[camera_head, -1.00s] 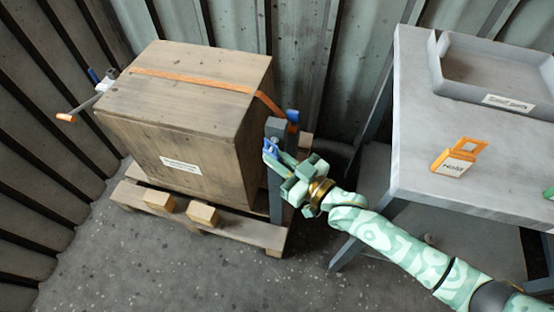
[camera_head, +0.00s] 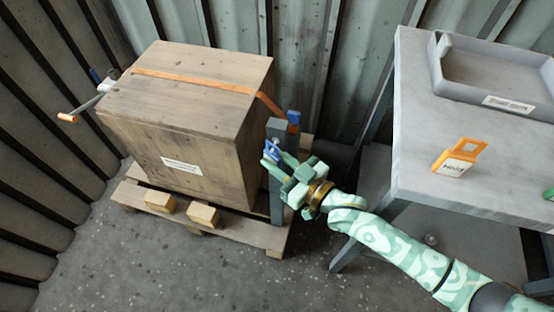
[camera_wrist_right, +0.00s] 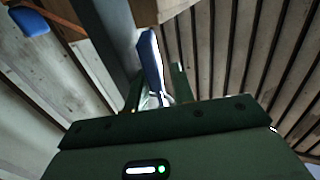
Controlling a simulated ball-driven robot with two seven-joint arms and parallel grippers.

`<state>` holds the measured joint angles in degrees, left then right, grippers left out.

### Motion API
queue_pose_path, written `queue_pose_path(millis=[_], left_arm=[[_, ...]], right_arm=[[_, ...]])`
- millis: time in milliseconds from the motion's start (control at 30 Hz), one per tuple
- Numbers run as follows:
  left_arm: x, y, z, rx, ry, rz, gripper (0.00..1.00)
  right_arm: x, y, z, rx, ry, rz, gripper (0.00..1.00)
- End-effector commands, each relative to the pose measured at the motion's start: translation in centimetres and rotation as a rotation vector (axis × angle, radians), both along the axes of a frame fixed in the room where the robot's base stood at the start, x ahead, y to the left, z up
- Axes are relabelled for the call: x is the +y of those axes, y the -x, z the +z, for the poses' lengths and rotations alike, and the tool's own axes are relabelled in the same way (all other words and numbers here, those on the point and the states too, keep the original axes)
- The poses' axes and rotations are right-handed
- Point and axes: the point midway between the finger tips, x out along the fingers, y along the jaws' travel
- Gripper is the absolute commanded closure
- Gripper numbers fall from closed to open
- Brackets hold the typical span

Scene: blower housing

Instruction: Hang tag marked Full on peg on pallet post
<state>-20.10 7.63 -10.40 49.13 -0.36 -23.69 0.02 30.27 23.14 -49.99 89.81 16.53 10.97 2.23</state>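A blue tag (camera_head: 271,150) is at the near face of the grey pallet post (camera_head: 277,175), close to the post's upper part. My right gripper (camera_head: 280,161) is at the post with its fingers around the tag's lower part. In the right wrist view the blue tag (camera_wrist_right: 151,60) stands nearly edge-on between the fingers, with narrow gaps beside it, so the gripper looks open. The tag's writing is not readable, and the peg is hidden, so I cannot tell whether the tag hangs on it. My left gripper is not in view.
A wooden crate (camera_head: 180,125) with an orange strap stands on the pallet (camera_head: 240,233). The table (camera_head: 425,120) at right carries an orange Hold tag (camera_head: 458,160), a grey tray (camera_head: 440,70) and a partly visible green tag (camera_head: 549,193). Floor in front is clear.

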Motion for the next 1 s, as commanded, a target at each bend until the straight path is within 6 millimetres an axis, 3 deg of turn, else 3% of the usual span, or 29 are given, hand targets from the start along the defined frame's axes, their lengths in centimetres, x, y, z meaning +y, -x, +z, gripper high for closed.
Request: queue_pose_path(millis=[100,267,700,1000], left_arm=[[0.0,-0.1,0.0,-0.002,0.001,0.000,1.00],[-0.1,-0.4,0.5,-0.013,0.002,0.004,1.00],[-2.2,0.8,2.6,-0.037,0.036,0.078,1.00],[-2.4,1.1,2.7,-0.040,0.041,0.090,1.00]], right_arm=[[-0.6,-0.6,0.2,-0.006,0.003,-0.012,0.62],[-1.3,0.1,0.4,-0.007,0.006,-0.012,0.62],[-7.5,7.1,0.5,-0.004,0.004,-0.003,0.62],[-8.6,8.4,0.1,-0.002,0.002,0.000,0.62]])
